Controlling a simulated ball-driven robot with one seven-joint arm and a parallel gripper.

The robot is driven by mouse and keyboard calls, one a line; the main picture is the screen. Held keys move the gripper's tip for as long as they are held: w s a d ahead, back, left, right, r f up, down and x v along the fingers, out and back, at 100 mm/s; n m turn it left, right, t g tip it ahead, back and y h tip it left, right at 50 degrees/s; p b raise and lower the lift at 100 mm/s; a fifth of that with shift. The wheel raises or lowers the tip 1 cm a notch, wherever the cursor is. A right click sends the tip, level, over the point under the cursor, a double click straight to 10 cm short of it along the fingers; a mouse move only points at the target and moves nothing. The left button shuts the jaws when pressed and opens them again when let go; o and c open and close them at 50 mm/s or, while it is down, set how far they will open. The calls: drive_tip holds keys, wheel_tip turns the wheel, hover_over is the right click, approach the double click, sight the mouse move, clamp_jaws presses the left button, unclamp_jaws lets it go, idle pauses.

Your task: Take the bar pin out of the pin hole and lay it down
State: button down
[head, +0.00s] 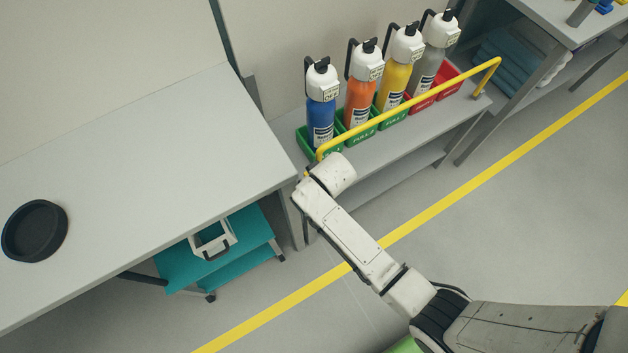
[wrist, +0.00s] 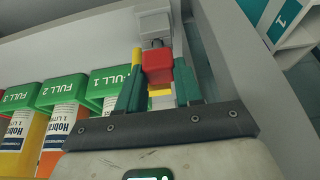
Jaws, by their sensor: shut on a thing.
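The red head of the bar pin (wrist: 157,68) shows in the wrist view between the green fingers of my gripper (wrist: 158,80). My gripper is shut on it. A grey block (wrist: 155,24) stands just beyond the red head.
Blue (head: 321,116), orange (head: 359,100), yellow (head: 394,83) and grey bottles (head: 428,68) stand in green and red bins on the shelf. The grey worktop (head: 130,170) at left is mostly bare, with a black round dish (head: 34,230). A teal cart (head: 180,267) stands below it.

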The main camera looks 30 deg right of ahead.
drive_tip(key=shift+r+p, duration=2.45)
drive_tip(key=shift+r, duration=0.2)
wheel_tip(320, 180, up, 8)
drive_tip(key=p, duration=0.7)
drive_tip(key=shift+w, duration=0.1)
